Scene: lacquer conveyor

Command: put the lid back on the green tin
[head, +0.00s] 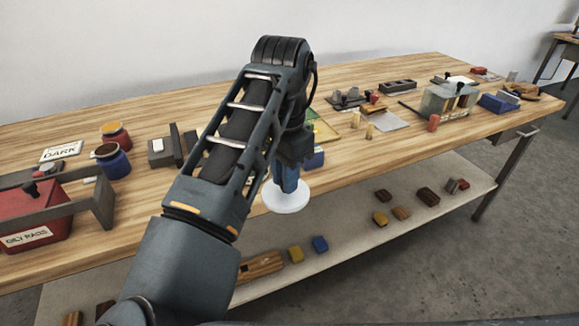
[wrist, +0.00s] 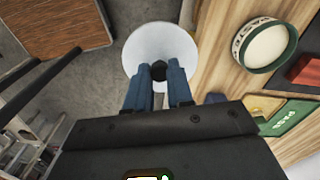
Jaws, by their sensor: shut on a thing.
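My gripper (head: 287,180) points down and is shut on the dark knob of a round white lid (head: 285,197). The lid also shows in the wrist view (wrist: 160,42), flat between the blue fingers (wrist: 158,75). It hangs in the air by the table's front edge, with grey floor showing beside and beneath it. The green tin (wrist: 265,44) stands on the table to the right of the lid in the wrist view. It is round, with a green rim and a pale inside, and has no lid on it. In the head view my arm hides the tin.
The wooden table (head: 130,219) holds a dark red block (wrist: 306,70) and a green PASS tray (wrist: 292,117) near the tin. A red rag box (head: 35,215), a blue jar (head: 112,162) and a red-and-yellow jar (head: 116,136) stand left. A lower shelf (head: 350,235) bears small blocks.

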